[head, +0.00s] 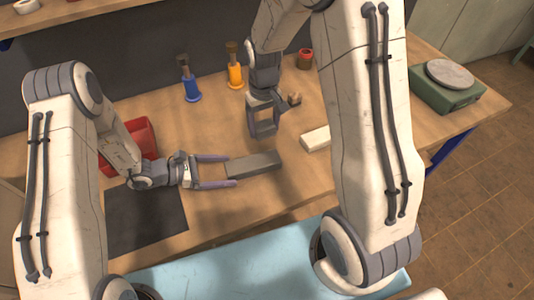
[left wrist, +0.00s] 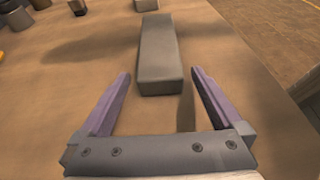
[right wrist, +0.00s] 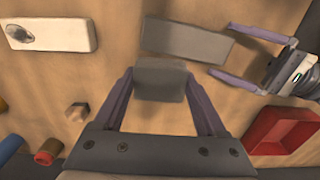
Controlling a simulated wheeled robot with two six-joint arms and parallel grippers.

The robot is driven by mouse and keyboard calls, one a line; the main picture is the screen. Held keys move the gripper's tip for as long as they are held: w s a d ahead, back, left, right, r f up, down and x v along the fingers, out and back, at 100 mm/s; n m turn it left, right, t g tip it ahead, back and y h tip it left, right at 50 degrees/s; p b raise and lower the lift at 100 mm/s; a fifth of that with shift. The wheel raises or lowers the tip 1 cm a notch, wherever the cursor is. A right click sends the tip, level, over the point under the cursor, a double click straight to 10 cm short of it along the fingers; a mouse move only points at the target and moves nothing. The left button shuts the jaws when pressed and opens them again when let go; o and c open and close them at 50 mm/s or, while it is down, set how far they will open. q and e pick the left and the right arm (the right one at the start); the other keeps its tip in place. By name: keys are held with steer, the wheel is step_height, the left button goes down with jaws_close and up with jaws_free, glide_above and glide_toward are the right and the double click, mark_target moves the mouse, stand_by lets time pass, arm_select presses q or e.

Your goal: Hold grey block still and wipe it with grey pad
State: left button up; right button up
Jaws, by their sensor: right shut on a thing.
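The grey block (head: 254,164) lies flat on the wooden bench, and it also shows in the left wrist view (left wrist: 160,50) and the right wrist view (right wrist: 187,40). My left gripper (head: 234,171) is open at the block's left end. In the left wrist view its fingers (left wrist: 161,75) stand on either side of the near end, with gaps. My right gripper (right wrist: 160,76) is shut on the grey pad (right wrist: 160,82), held between its fingertips. In the head view the right gripper (head: 263,130) hangs just behind the block, and the pad is hard to make out.
A white block (head: 316,138) with a grey smudge (right wrist: 18,33) lies right of the grey block. A small brown piece (head: 295,99), blue bottle (head: 191,88), orange bottle (head: 235,76) and red jar (head: 305,60) stand behind. A red tray (head: 142,135) and dark mat (head: 145,220) are left.

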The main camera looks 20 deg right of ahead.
arm_select(q)
steer(key=shift+a, duration=0.1)
steer(key=v, duration=1.1)
steer(key=shift+a, duration=0.1)
steer(key=shift+a+r, duration=0.15)
steer(key=shift+a, duration=0.15)
steer(key=shift+r, duration=0.1)
